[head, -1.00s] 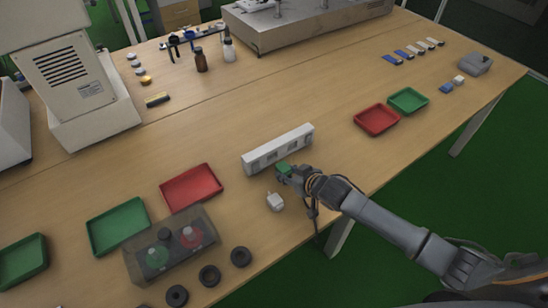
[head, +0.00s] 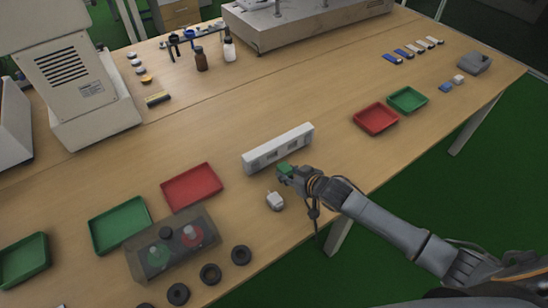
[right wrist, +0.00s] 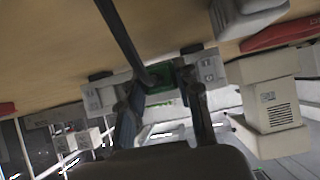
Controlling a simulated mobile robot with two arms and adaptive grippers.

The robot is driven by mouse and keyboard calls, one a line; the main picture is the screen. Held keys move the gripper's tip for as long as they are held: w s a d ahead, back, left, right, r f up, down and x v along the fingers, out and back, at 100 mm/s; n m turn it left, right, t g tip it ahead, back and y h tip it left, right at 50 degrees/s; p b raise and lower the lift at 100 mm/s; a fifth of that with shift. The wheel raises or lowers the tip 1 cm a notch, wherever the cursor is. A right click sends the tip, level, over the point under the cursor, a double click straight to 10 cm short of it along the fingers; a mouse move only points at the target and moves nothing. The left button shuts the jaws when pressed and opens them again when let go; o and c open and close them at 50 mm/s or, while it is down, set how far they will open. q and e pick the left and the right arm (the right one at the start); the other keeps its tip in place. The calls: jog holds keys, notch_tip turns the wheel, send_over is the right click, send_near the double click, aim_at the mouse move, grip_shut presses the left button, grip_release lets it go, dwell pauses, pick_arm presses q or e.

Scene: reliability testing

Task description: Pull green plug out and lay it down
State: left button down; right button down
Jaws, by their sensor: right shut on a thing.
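A white power strip (head: 278,150) lies on the table in the middle of the head view. The green plug (head: 285,168) is at the strip's front side. My right gripper (head: 286,173) is shut on it. In the right wrist view the green plug (right wrist: 160,97) sits between the two fingers (right wrist: 157,100), with the power strip (right wrist: 100,97) behind. I cannot tell whether its pins are still in a socket. A white plug (head: 275,201) lies on the table just in front of the gripper. My left gripper is not in view.
A red tray (head: 191,187), a green tray (head: 119,224) and a dark see-through box (head: 172,247) stand to the left. Black rings (head: 241,256) lie near the front edge. Another red tray (head: 376,119) is at right. The table behind the strip is clear.

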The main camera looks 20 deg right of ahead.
jog(key=shift+f+b, duration=0.65)
jog(key=shift+f, duration=0.65)
jog(key=c, duration=0.9)
grip_release()
jog(key=shift+o, duration=0.2)
jog(key=v, duration=1.2)
jog(key=shift+r, duration=0.1)
